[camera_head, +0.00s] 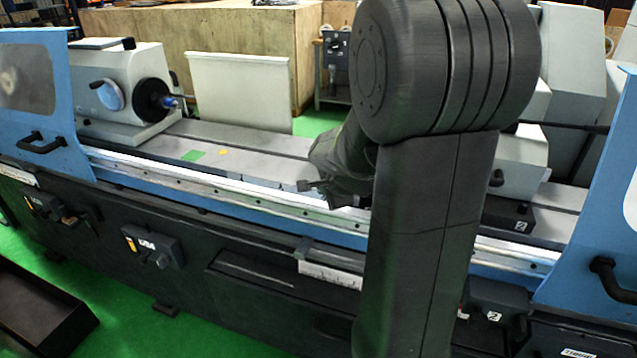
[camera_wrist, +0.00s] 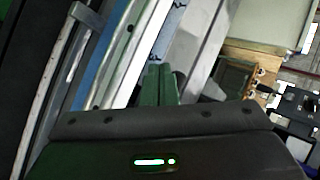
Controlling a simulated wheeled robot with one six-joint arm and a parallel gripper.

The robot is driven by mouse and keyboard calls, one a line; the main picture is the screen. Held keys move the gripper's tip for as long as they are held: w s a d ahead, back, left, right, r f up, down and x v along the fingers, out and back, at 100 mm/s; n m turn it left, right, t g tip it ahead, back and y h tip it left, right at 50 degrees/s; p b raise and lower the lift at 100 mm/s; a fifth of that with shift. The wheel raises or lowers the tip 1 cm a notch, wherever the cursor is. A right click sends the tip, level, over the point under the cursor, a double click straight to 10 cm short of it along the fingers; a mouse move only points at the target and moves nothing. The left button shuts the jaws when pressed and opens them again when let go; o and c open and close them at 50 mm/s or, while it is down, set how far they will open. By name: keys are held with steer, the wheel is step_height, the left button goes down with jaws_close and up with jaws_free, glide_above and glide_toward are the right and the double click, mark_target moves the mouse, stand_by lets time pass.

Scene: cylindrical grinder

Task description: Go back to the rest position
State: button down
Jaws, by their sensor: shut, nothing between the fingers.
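My gripper (camera_head: 318,190) shows in the head view just above the front rail of the grinder, left of my thick arm link. In the wrist view its two greenish fingers (camera_wrist: 160,84) are together, with nothing between them. The cylindrical grinder (camera_head: 255,170) spans the head view, with its blue and silver rail running under my gripper. My arm hides the middle right of the machine.
The workhead (camera_head: 130,85) with its dark chuck stands at the left of the grinder table. A blue door (camera_head: 30,100) stands at the left and another (camera_head: 600,220) at the right. A black tray (camera_head: 45,315) lies on the green floor.

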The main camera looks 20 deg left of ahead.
steer(key=shift+s+d+r+p, duration=0.2)
steer(key=shift+s+r+p, duration=0.5)
steer(key=shift+s+r, duration=0.95)
steer(key=shift+f, duration=0.2)
